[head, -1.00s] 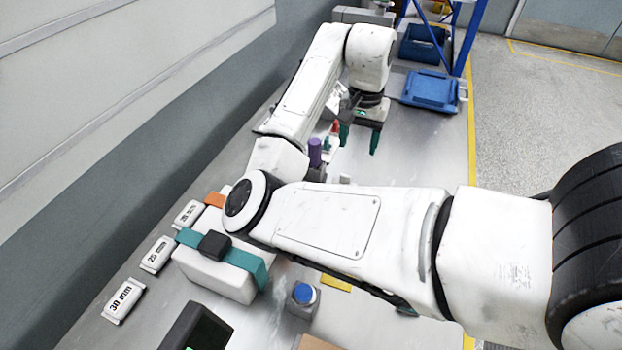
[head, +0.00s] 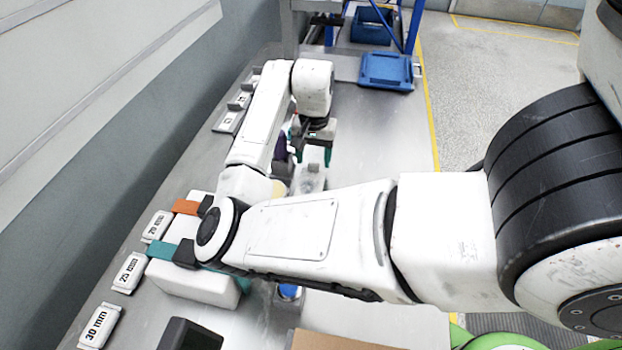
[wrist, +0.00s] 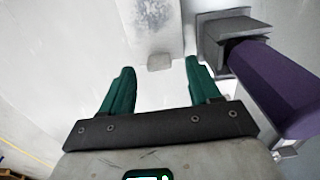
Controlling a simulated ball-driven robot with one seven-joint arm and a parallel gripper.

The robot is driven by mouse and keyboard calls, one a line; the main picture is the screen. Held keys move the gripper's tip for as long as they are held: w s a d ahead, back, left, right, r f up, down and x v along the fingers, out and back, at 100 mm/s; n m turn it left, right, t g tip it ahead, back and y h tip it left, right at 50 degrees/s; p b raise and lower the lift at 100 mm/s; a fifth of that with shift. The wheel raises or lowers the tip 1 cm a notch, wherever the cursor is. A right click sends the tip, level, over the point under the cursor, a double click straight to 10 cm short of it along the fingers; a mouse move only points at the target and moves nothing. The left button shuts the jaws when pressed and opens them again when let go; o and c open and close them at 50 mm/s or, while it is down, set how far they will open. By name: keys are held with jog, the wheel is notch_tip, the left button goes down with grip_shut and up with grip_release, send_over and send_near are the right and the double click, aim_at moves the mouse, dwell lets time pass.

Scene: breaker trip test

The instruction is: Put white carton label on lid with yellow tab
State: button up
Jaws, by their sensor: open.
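My gripper (head: 313,158) is open and empty over the metal bench, with green fingers pointing down in the head view. In the wrist view my gripper (wrist: 161,80) has its fingers apart, with a small pale grey block (wrist: 159,62) showing between and beyond the tips. The block touches or lies near the end of a mottled light grey strip (wrist: 152,22). I cannot tell whether either is the white carton label. No lid with a yellow tab can be made out; my arm hides part of the bench.
A purple-handled item (wrist: 275,88) in a grey holder (wrist: 222,35) stands close right of my fingers. A white case (head: 195,284) with teal and orange straps and several size-marked blocks (head: 98,326) are near. A blue lidded bin (head: 386,70) is at the far end.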

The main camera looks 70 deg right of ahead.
jog(key=shift+f, duration=0.6)
jog(key=shift+c, duration=0.4)
grip_shut()
